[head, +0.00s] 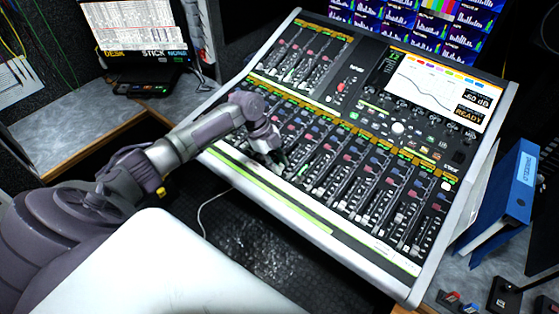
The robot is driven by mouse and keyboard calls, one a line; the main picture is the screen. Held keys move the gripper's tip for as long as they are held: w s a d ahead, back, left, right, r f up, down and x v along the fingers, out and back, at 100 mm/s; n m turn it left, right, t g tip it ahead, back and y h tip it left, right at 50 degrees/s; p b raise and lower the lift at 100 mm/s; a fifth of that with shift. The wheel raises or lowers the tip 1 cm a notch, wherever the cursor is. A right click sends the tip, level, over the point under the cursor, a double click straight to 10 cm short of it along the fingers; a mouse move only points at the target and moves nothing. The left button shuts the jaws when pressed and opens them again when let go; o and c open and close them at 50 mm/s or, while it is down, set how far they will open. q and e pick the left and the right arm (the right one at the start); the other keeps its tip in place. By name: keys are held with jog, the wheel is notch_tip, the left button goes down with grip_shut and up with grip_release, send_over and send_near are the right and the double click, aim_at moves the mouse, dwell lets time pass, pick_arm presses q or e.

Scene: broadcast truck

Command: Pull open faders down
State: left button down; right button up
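A large mixing console (320,228) fills the middle and right of the head view, tilted, with a long bank of faders (345,195) along its front. A second, shorter fader group (300,62) sits at its upper left. My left arm reaches in from the left, and my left gripper (275,160) is over the left part of the front fader bank, close to the fader caps. Its fingers are small and dark here; I cannot tell whether they touch a cap or how far apart they are. The faders under it are partly hidden. My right gripper is not in view.
The console has a lit screen (437,91) at the upper right, and a monitor wall (425,28) stands behind it. A blue binder (508,200) stands to the right. A grey side desk (75,130) with a laptop-like screen (133,28) is at the left. A thin white cable hangs below the console's front edge.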

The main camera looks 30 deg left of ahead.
pick_arm(q)
jog(key=shift+s+f, duration=0.2)
jog(key=shift+s, duration=0.1)
jog(key=c, duration=1)
grip_release()
jog(key=shift+a+r, duration=0.1)
jog(key=shift+o, duration=0.2)
jog(key=shift+w, duration=0.1)
jog(key=v, duration=1.2)
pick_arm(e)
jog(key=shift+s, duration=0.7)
